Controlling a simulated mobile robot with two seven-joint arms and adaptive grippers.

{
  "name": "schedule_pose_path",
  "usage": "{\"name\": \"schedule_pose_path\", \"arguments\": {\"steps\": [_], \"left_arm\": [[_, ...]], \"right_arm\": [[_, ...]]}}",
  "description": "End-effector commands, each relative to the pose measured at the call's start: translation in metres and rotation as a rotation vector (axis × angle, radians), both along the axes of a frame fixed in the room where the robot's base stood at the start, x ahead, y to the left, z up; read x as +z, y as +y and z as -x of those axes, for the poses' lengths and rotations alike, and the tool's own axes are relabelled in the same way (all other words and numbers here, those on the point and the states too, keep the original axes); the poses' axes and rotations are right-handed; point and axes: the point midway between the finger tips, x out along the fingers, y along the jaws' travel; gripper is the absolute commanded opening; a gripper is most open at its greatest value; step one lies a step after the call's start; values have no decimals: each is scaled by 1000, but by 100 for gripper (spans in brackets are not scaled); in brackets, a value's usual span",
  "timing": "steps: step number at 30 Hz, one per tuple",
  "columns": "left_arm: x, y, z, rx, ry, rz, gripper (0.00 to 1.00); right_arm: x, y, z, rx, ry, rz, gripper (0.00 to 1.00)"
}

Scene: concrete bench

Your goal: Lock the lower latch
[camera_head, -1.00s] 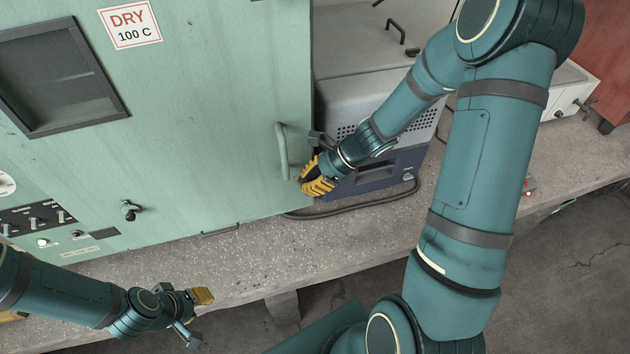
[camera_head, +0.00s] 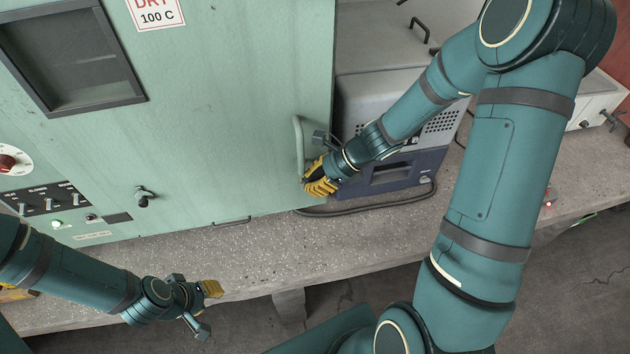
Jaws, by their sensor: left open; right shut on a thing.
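The mint-green oven (camera_head: 230,130) fills the left and middle, with its door closed as far as I can see. A pale vertical handle (camera_head: 299,145) stands near the door's right edge. My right gripper (camera_head: 319,182), with yellow finger pads, is at that edge, just right of the handle's lower end. It is shut on a small part there, apparently the lower latch, which the fingers hide; I cannot tell its position. My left gripper (camera_head: 206,307) is open and empty, low in front of the bench and away from the oven.
The concrete bench (camera_head: 250,258) has a clear front strip. A grey and blue box-shaped device (camera_head: 405,172) stands right of the oven, behind my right forearm. A dark cable (camera_head: 385,205) runs along its foot. A small knob lever (camera_head: 144,197) sits on the oven front.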

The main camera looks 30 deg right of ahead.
Motion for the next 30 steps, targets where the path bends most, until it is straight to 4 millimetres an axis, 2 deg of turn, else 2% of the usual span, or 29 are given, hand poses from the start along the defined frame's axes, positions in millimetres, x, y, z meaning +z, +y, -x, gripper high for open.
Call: {"name": "schedule_pose_path", "arguments": {"steps": [30], "left_arm": [[-7,0,0,0,0,-1,34]], "right_arm": [[-4,7,-2,0,0,0,0]]}}
